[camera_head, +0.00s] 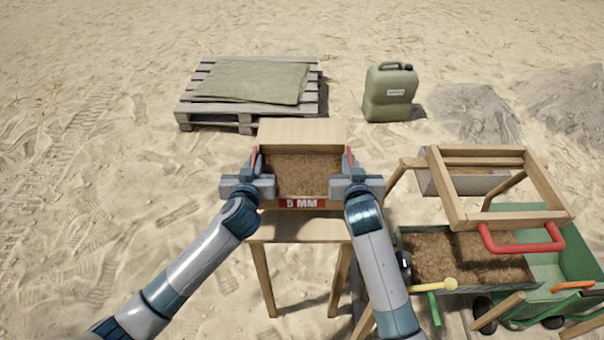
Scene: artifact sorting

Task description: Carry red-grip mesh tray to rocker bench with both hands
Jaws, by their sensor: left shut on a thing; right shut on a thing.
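The mesh tray (302,150) is a wooden box with a brown mesh bottom and a red "5 MM" label on its near side. Its red grips show only as slivers at the left and right sides, mostly hidden by my grippers. My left gripper (256,178) is shut on the left grip. My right gripper (348,178) is shut on the right grip. The tray is level, over a small wooden stand (300,228); I cannot tell if it touches. The rocker bench (500,185) seems to be the wooden frame with a red handle at the right.
A green wheelbarrow (566,250) and a soil-filled trough (425,243) with a yellow-knobbed lever stand under and beside the frame. A pallet (250,120) with a folded cloth lies behind, with a green jerrycan (390,95) and sand heaps to its right. Open sand lies at left.

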